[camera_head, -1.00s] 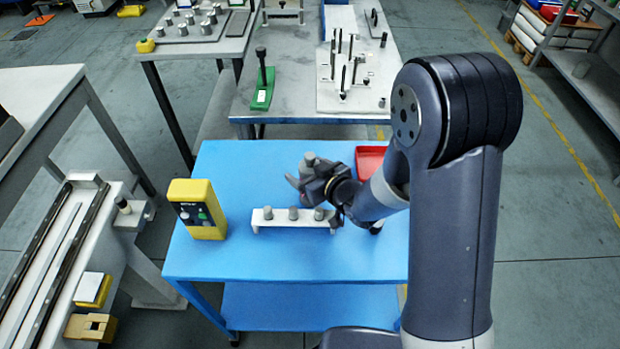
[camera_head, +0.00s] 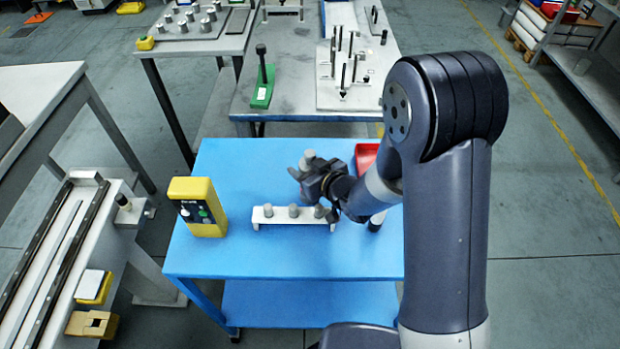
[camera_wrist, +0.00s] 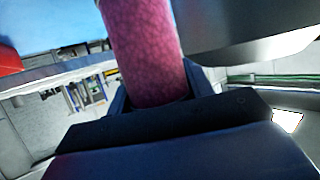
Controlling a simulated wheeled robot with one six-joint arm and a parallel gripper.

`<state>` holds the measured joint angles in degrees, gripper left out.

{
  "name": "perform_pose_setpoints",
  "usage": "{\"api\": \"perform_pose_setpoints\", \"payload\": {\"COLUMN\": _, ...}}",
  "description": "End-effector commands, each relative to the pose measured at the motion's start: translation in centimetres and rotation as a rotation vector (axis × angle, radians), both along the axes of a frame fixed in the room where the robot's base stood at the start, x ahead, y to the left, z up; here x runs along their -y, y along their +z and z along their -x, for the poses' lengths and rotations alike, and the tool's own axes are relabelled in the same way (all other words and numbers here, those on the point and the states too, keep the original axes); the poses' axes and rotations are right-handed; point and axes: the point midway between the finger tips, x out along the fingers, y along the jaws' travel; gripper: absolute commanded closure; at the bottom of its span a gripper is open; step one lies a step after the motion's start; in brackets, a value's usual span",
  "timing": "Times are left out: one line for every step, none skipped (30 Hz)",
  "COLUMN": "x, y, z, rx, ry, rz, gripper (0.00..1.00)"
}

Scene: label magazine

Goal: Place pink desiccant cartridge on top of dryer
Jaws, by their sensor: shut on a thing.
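The pink desiccant cartridge (camera_wrist: 145,50) fills the upper middle of the wrist view, a mottled pink cylinder between my jaws. In the head view my gripper (camera_head: 306,178) is above the blue table, behind the white rack, shut on the cartridge. A grey cylindrical end (camera_head: 308,155) shows at the gripper there; the pink side is hidden. I cannot tell for sure which thing is the dryer. The white rack (camera_head: 265,222) holds grey-topped cylinders in a row below and in front of my gripper.
A yellow box with buttons (camera_head: 198,207) stands at the left of the blue table (camera_head: 280,262). A red tray (camera_head: 366,157) and a small white-and-black cylinder (camera_head: 377,220) are by my arm. A grey bench (camera_head: 290,95) with a green-based tool (camera_head: 263,85) stands behind.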

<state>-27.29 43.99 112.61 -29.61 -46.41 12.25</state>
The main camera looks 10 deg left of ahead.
Motion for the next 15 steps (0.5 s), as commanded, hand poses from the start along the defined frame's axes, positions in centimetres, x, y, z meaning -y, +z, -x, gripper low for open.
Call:
{"api": "perform_pose_setpoints", "payload": {"x": 0.0, "y": 0.0, "z": 0.0, "rx": 0.0, "ry": 0.0, "rz": 0.0, "gripper": 0.77}}
{"api": "perform_pose_setpoints", "payload": {"x": 0.0, "y": 0.0, "z": 0.0, "rx": 0.0, "ry": 0.0, "rz": 0.0, "gripper": 0.79}}
{"api": "perform_pose_setpoints", "payload": {"x": 0.0, "y": 0.0, "z": 0.0, "rx": 0.0, "ry": 0.0, "rz": 0.0, "gripper": 0.83}}
{"api": "perform_pose_setpoints", "payload": {"x": 0.0, "y": 0.1, "z": 0.0, "rx": 0.001, "ry": 0.0, "rz": -0.002, "gripper": 0.83}}
{"api": "perform_pose_setpoints", "payload": {"x": 0.0, "y": 0.1, "z": 0.0, "rx": 0.001, "ry": 0.0, "rz": -0.002, "gripper": 0.87}}
{"api": "perform_pose_setpoints", "payload": {"x": 0.0, "y": 0.1, "z": 0.0, "rx": 0.001, "ry": 0.0, "rz": -0.002, "gripper": 0.87}}
{"api": "perform_pose_setpoints", "payload": {"x": 0.0, "y": 0.1, "z": 0.0, "rx": 0.001, "ry": 0.0, "rz": -0.002, "gripper": 0.87}}
{"api": "perform_pose_setpoints", "payload": {"x": 0.0, "y": 0.1, "z": 0.0, "rx": 0.001, "ry": 0.0, "rz": -0.002, "gripper": 0.87}}
{"api": "perform_pose_setpoints", "payload": {"x": 0.0, "y": 0.1, "z": 0.0, "rx": 0.001, "ry": 0.0, "rz": -0.002, "gripper": 0.87}}
{"api": "perform_pose_setpoints", "payload": {"x": 0.0, "y": 0.2, "z": 0.0, "rx": 0.001, "ry": 0.0, "rz": -0.002, "gripper": 0.87}}
{"api": "perform_pose_setpoints", "payload": {"x": 0.0, "y": 0.2, "z": 0.0, "rx": 0.001, "ry": 0.0, "rz": -0.002, "gripper": 0.87}}
{"api": "perform_pose_setpoints", "payload": {"x": 0.0, "y": 0.4, "z": 0.0, "rx": 0.002, "ry": 0.0, "rz": -0.002, "gripper": 0.88}}
{"api": "perform_pose_setpoints", "payload": {"x": 0.0, "y": 0.6, "z": 0.0, "rx": 0.002, "ry": 0.0, "rz": -0.002, "gripper": 0.88}}
{"api": "perform_pose_setpoints", "payload": {"x": 0.0, "y": 0.8, "z": -0.1, "rx": 0.003, "ry": 0.001, "rz": -0.003, "gripper": 0.88}}
{"api": "perform_pose_setpoints", "payload": {"x": -0.1, "y": 1.3, "z": -0.1, "rx": 0.005, "ry": 0.002, "rz": -0.004, "gripper": 0.88}}
